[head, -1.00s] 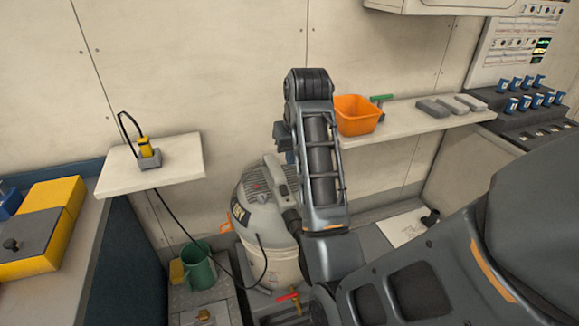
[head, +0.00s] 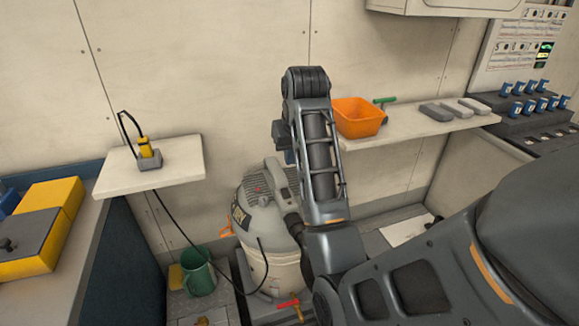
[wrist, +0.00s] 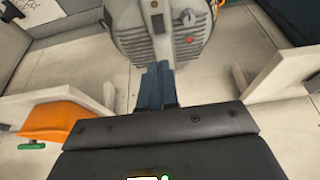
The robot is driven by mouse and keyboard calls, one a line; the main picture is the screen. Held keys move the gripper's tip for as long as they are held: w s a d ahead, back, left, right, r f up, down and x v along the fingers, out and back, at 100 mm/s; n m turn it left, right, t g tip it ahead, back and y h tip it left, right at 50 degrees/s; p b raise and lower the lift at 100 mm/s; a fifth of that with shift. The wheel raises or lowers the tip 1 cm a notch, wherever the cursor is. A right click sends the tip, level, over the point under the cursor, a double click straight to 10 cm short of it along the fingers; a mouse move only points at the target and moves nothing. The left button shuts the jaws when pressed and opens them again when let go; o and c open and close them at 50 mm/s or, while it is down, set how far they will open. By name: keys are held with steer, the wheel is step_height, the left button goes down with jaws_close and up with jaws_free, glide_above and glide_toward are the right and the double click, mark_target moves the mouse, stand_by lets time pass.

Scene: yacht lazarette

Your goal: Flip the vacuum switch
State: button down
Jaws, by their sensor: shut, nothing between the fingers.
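The vacuum (head: 250,215) is a grey-topped canister with a pale lower body on the floor, below the shelves. A small red switch (head: 259,188) shows on its lid. In the wrist view the vacuum lid (wrist: 135,38) fills the top middle, with the red switch (wrist: 190,40) to the right of the fingertips. My gripper (wrist: 157,68) has its blue fingers together and empty, pointing toward the lid. I cannot tell whether the fingertips touch it. In the head view my arm hides part of the vacuum and most of the gripper.
An orange bin (head: 358,118) stands on the right wall shelf (head: 400,128). A small left shelf (head: 180,177) holds a yellow device (head: 145,148) whose black cord hangs near the vacuum. A green bucket (head: 198,272) and a red-handled valve (head: 290,304) are on the floor.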

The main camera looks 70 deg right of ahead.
steer(key=b, duration=0.4)
glide_toward(287, 194)
steer(key=w+d+f, duration=0.1)
steer(key=d+f, duration=0.1)
steer(key=f, duration=0.1)
steer(key=w+d+f, duration=0.1)
steer(key=shift+w+f, duration=0.3)
steer(key=shift+f, duration=0.1)
steer(key=shift+w+d+f, duration=0.1)
steer(key=shift+f, duration=0.45)
steer(key=shift+p, duration=0.45)
steer(key=shift+f, duration=0.3)
steer(key=shift+s+a+f+p, duration=0.2)
steer(key=shift+s+a+p, duration=0.2)
steer(key=shift+s+a, duration=0.2)
steer(key=shift+r, duration=0.1)
steer(key=r+p, duration=0.4)
steer(key=p, duration=0.1)
steer(key=shift+s+a+r, duration=0.1)
steer(key=shift+a+r, duration=0.15)
steer(key=b+v, duration=0.1)
steer(key=v, duration=0.9)
